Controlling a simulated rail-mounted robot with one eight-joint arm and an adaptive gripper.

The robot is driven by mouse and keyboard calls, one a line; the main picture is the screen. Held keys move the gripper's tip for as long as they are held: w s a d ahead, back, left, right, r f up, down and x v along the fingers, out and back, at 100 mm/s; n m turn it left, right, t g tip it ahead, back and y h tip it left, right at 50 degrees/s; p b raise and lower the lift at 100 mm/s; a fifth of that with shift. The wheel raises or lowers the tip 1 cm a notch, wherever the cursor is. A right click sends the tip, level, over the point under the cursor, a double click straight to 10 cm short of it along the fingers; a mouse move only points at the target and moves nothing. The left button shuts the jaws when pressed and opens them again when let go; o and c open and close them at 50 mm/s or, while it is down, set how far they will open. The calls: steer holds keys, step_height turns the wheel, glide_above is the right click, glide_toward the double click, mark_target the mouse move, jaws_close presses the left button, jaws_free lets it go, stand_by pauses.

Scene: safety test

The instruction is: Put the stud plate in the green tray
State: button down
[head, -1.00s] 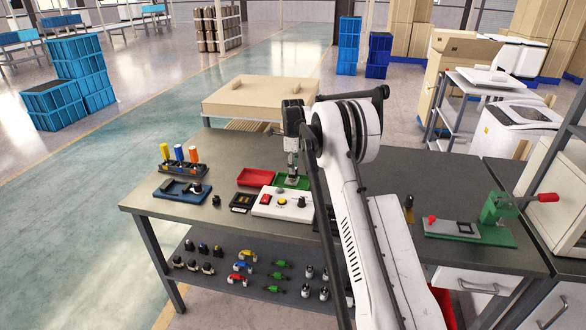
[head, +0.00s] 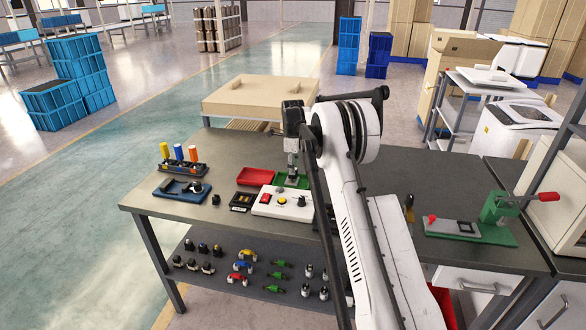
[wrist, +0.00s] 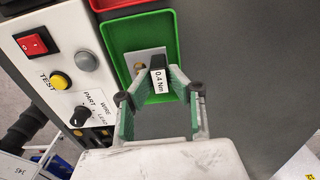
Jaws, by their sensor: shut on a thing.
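The stud plate (wrist: 145,60) is a small pale metal plate with a hole, carrying a black block labelled 0.4 Nm (wrist: 159,79). My gripper (wrist: 161,88) is shut on this black block. The plate lies within the outline of the green tray (wrist: 165,28), towards its near side in the wrist view. I cannot tell whether it touches the tray floor. In the head view my gripper (head: 292,172) points down over the green tray (head: 303,181), and my arm hides part of the tray.
A red tray (head: 255,177) adjoins the green tray on the left. A white test box (head: 283,204) with switch and knobs stands close in front. A black box (head: 241,202), a blue fixture (head: 181,190) and a green press (head: 498,208) are also on the bench.

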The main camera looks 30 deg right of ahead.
steer(key=shift+f, duration=0.35)
steer(key=c, duration=1.5)
jaws_free()
steer(key=shift+c, duration=0.2)
steer(key=shift+r, duration=0.15)
steer(key=shift+r+p, duration=0.8)
steer(key=shift+r, duration=2.6)
